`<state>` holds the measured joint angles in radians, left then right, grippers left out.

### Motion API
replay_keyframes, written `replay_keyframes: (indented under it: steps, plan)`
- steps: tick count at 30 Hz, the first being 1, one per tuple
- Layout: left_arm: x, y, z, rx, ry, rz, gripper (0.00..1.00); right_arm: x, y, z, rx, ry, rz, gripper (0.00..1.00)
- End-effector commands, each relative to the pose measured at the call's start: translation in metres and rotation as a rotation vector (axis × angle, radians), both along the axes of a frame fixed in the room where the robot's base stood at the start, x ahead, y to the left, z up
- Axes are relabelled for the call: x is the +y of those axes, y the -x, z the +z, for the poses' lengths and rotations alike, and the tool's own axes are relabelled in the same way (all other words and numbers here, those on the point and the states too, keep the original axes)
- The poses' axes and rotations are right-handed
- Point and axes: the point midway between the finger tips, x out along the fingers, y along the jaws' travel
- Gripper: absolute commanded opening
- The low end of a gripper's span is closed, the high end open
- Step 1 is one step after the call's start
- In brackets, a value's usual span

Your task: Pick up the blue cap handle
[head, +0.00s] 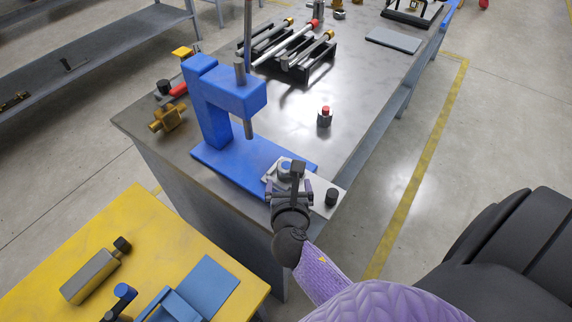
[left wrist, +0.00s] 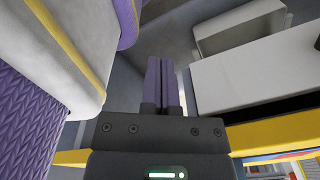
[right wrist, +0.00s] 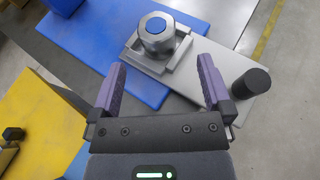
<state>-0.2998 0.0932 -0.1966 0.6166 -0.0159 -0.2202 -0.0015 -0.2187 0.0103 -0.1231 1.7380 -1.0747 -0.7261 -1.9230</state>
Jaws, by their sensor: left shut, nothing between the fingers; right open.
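In the head view the handle (head: 285,168) is partly covered by my right gripper (head: 290,184). My right gripper (right wrist: 162,64) is open and empty, its purple fingers on the near side of the handle, one towards each side. I see no contact with it. My left gripper (left wrist: 162,84) shows only in its own wrist view, with its fingers together and empty, away from the handle.
A blue press frame (head: 229,92) stands on the grey table beside the fixture. A black knob (right wrist: 252,83) stands on the plate at right. A small red-topped part (head: 325,116) stands farther back. A yellow table (head: 130,215) is at lower left.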

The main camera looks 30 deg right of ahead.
Motion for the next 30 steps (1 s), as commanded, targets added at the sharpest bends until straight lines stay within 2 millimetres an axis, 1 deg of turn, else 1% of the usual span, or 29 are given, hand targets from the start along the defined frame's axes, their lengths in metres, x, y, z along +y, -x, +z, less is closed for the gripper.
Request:
replay_keyframes:
  steps: [3,6,9,12,17,18,20,21,23,24,26,27,29,30]
  plan:
    - [0.006,0.004,-0.008,0.010,-0.010,-0.002,0.00,-0.008,-0.016,-0.008,-0.003,-0.001,-0.001,1.00]
    - [0.006,0.005,-0.015,0.012,-0.009,-0.002,0.00,-0.017,-0.035,-0.014,-0.002,0.000,-0.002,1.00]
    - [0.005,0.005,-0.021,0.012,-0.008,-0.001,0.00,-0.025,-0.047,-0.020,0.001,0.001,-0.001,1.00]
    - [0.003,0.004,-0.021,0.011,-0.005,-0.001,0.00,-0.028,-0.051,-0.021,0.000,-0.001,0.000,1.00]
    - [-0.001,0.003,-0.020,0.008,0.001,0.001,0.00,-0.028,-0.051,-0.020,0.000,-0.001,0.000,1.00]
    - [-0.002,0.003,-0.020,0.008,0.002,0.001,0.00,-0.028,-0.051,-0.019,0.000,-0.001,0.000,0.92]
    - [-0.003,0.002,-0.020,0.006,0.005,0.002,0.00,-0.027,-0.051,-0.019,0.000,-0.001,0.000,0.79]
    - [-0.004,0.002,-0.020,0.005,0.006,0.002,0.00,-0.027,-0.051,-0.019,0.000,-0.001,0.000,0.70]
    - [-0.005,0.002,-0.020,0.004,0.008,0.002,0.00,-0.027,-0.050,-0.019,0.000,-0.001,0.000,0.58]
    - [-0.005,0.001,-0.020,0.004,0.008,0.002,0.00,-0.027,-0.050,-0.019,0.000,-0.001,0.000,0.49]
    - [-0.006,0.001,-0.020,0.004,0.009,0.002,0.00,-0.027,-0.050,-0.019,0.000,-0.001,0.000,0.36]
    - [-0.006,0.001,-0.020,0.004,0.009,0.002,0.00,-0.027,-0.050,-0.019,0.000,-0.001,0.000,0.28]
    - [-0.006,0.001,-0.020,0.004,0.008,0.002,0.00,-0.027,-0.050,-0.019,0.000,-0.001,0.000,0.15]
    - [-0.006,0.001,-0.020,0.004,0.008,0.002,0.00,-0.027,-0.050,-0.019,0.000,-0.001,0.000,0.07]
